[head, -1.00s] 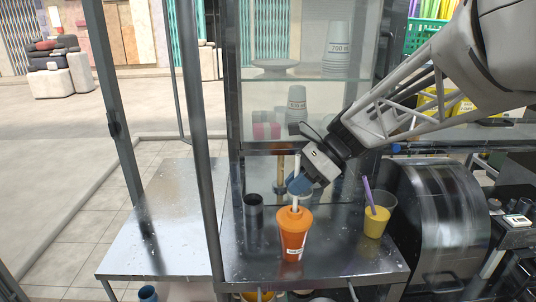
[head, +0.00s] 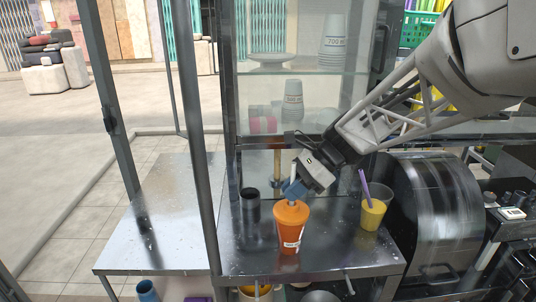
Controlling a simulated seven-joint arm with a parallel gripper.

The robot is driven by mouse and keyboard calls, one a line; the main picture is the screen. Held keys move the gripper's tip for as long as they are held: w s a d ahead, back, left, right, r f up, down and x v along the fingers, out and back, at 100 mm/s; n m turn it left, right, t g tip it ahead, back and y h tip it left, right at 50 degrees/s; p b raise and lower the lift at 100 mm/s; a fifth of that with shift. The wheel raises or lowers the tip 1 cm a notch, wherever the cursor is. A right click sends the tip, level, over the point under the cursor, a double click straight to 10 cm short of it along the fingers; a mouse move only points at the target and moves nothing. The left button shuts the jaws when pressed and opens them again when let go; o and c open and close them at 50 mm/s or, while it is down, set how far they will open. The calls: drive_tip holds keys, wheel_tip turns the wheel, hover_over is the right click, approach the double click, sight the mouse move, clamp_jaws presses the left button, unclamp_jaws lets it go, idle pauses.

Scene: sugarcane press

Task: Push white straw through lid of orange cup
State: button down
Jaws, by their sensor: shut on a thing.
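The orange cup (head: 290,232) with its orange lid (head: 291,211) stands upright on the metal counter. The upper part of the straw shows just above the fingers. The straw's lower end is hidden by the fingers and the lid, so I cannot tell how deep it sits in the lid.
A clear cup of yellow drink (head: 373,213) with a purple straw (head: 366,187) stands to the right. A dark cylinder (head: 250,203) stands to the left. A glass cabinet with stacked cups (head: 335,45) is behind. The counter's left part (head: 165,225) is clear.

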sight(294, 163)
drive_tip(key=shift+f, duration=0.2)
drive_tip(key=c, duration=1.1)
unclamp_jaws()
drive_tip(key=shift+r, duration=0.1)
drive_tip(key=shift+r, duration=3.45)
